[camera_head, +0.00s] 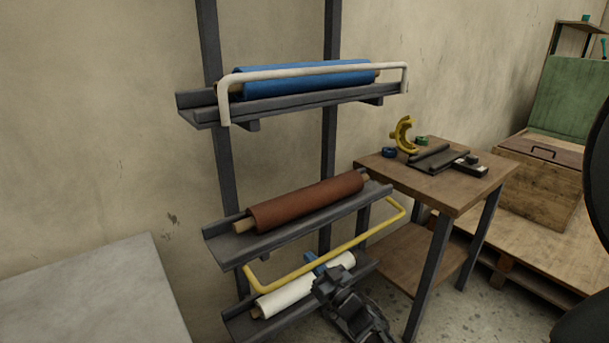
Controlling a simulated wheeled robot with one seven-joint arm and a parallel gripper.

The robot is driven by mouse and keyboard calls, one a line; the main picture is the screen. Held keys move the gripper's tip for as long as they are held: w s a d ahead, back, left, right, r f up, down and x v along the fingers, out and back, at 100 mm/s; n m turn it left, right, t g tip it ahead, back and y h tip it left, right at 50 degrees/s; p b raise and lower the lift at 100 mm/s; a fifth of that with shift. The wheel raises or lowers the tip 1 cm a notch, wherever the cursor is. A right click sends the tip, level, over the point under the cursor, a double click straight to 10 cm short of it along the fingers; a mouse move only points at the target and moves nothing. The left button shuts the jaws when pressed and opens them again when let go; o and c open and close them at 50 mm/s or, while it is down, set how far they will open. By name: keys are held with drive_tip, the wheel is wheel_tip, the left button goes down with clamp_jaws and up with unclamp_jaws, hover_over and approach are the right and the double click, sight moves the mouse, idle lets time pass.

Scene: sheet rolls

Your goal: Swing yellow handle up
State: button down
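The yellow handle (368,237) is a long bent bar. It hangs below the middle shelf and crosses in front of the lower white roll (285,296). My gripper (317,263) is at the bottom middle, by the handle's long bar, with blue parts at its tip. The tip overlaps the bar in the picture. I cannot tell whether the fingers are around the bar or apart from it, nor whether they are open or shut. My dark wrist hides part of the white roll and lower shelf.
A brown roll (305,201) lies on the middle shelf (228,245). A blue roll (305,78) lies on the top shelf behind a raised white handle (310,70). A wooden table (455,198) with tools stands right. A grey surface (95,305) is at lower left.

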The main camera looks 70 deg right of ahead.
drive_tip(key=shift+r, duration=0.15)
drive_tip(key=shift+w+d+r+p, duration=0.15)
drive_tip(key=shift+w+r+p, duration=0.05)
drive_tip(key=shift+r+p, duration=0.4)
drive_tip(key=shift+w+d+r+p, duration=0.1)
drive_tip(key=shift+w+r+p, duration=0.15)
drive_tip(key=shift+r+p, duration=0.35)
drive_tip(key=shift+w+d+r+p, duration=0.2)
drive_tip(key=shift+r+p, duration=0.25)
drive_tip(key=shift+r, duration=0.2)
drive_tip(key=shift+w+d+r+p, duration=0.25)
drive_tip(key=shift+w+r+p, duration=0.25)
drive_tip(key=shift+r, duration=0.25)
drive_tip(key=shift+w+d+r+p, duration=0.25)
drive_tip(key=shift+w+r+p, duration=0.1)
drive_tip(key=shift+r+p, duration=0.35)
drive_tip(key=shift+r+p+v, duration=0.2)
drive_tip(key=shift+p+v, duration=0.25)
drive_tip(key=shift+v, duration=0.95)
drive_tip(key=shift+r+p+v, duration=0.2)
drive_tip(key=shift+p+v, duration=0.2)
drive_tip(key=shift+v, duration=1)
drive_tip(key=r+p+v, duration=0.1)
drive_tip(key=v, duration=0.5)
drive_tip(key=shift+s+a+f, duration=0.2)
drive_tip(key=shift+s, duration=0.1)
